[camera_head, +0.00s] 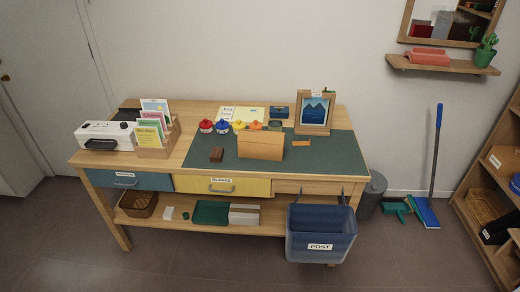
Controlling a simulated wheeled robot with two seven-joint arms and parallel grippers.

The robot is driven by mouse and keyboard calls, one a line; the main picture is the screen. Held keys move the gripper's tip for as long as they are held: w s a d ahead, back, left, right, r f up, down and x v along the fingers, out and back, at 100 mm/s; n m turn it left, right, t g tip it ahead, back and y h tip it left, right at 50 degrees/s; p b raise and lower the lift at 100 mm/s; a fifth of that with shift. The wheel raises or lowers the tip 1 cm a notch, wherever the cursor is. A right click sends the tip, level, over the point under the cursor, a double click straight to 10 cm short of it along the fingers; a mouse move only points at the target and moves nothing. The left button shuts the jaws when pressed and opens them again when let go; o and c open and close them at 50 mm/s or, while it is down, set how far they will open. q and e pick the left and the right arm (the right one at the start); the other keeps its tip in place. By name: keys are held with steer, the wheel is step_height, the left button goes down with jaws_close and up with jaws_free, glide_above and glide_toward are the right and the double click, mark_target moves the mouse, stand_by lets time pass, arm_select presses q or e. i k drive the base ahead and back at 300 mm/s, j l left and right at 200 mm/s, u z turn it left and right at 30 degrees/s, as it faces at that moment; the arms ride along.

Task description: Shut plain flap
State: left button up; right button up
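No object is clearly marked as the plain flap. A plain tan, box-like or envelope-like piece (261,146) stands on the dark green mat (335,157) on the desk. A pale edge shows along its top, but I cannot tell whether this is a flap or whether it is open. Neither of my grippers is in view.
Red, blue and yellow knobbed items stand behind. A card rack (172,137) and white machine (106,135) are left. A blue POST bin (320,240) hangs at the front.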

mark_target(278, 139)
steer(key=k, duration=0.25)
steer(key=u, duration=2.2)
steer(key=k+l, duration=0.15)
steer(key=l, duration=0.6)
steer(key=k+l, duration=0.15)
steer(key=l, duration=0.55)
steer(key=k+l, duration=0.15)
steer(key=l, duration=0.6)
steer(key=k+l, duration=0.15)
steer(key=l, duration=0.6)
steer(key=k+l, duration=0.2)
steer(key=l, duration=0.5)
steer(key=k+l, duration=0.15)
steer(key=l, duration=0.6)
steer(key=k+l, duration=0.15)
steer(key=l, duration=0.6)
steer(key=k+l, duration=0.15)
steer(key=l, duration=0.55)
